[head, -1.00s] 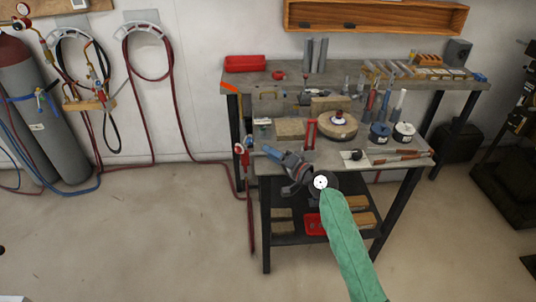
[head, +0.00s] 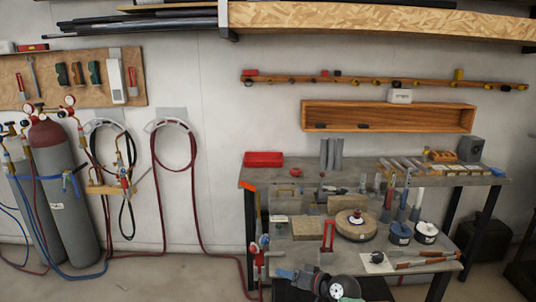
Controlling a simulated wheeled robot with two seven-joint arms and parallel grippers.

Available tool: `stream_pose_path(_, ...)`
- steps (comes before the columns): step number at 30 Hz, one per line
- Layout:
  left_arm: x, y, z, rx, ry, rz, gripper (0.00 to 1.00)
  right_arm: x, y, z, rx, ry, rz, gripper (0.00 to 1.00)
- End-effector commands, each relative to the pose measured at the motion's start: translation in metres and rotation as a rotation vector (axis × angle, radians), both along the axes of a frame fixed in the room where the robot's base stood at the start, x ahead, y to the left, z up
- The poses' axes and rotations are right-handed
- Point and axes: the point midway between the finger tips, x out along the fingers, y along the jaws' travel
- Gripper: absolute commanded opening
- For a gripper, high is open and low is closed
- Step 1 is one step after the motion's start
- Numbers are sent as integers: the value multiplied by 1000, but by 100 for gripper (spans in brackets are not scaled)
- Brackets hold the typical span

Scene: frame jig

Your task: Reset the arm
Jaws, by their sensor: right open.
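My right arm comes up from the bottom edge in the head view. My right gripper (head: 292,275), blue and grey, is at the front edge of the workbench (head: 285,257), pointing left. It is open, and I see nothing held in it. The rest of my right arm is cut off by the bottom of the picture. My left gripper is not in view.
The workbench holds a red stand (head: 328,235), a round disc (head: 356,226), blue (head: 400,233) and white (head: 427,232) spools and several tools. A red toolbox (head: 264,159) sits at its back. Gas cylinders (head: 67,200) stand left. A wooden shelf (head: 388,117) hangs above.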

Motion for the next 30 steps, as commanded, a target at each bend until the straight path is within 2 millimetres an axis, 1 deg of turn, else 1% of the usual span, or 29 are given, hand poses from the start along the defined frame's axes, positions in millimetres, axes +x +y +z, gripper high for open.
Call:
stream_pose_path(1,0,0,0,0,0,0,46,-2,-4,-5,-77,-4,-1,46)
stream_pose_path(4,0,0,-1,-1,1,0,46,-9,-16,-20,-235,2,-10,46)
stream_pose_path(5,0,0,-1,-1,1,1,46,-13,-20,-27,-282,10,-13,46)
stream_pose_path(8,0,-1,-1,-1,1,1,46,-33,-36,-57,-434,53,-33,46)
stream_pose_path(11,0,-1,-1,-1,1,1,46,-65,-56,-96,-584,122,-54,46)
stream_pose_path(12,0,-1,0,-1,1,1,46,-79,-63,-111,-633,152,-62,46)
stream_pose_path(14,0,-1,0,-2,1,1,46,-100,-72,-132,-695,194,-74,46)
stream_pose_path(15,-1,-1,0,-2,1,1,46,-115,-78,-144,-731,221,-80,46)
stream_pose_path(19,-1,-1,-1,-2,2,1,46,-164,-91,-183,-818,307,-94,46)
stream_pose_path(23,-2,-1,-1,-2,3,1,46,-214,-99,-216,-868,376,-96,46)
stream_pose_path(24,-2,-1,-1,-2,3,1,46,-229,-100,-226,-876,396,-93,46)
stream_pose_path(26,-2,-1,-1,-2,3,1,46,-253,-100,-241,-882,427,-84,46)
stream_pose_path(27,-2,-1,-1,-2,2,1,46,-270,-99,-250,-883,450,-76,46)
stream_pose_path(29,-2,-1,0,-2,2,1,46,-295,-97,-264,-878,484,-60,46)
stream_pose_path(30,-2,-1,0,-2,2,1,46,-313,-95,-273,-877,508,-50,46)
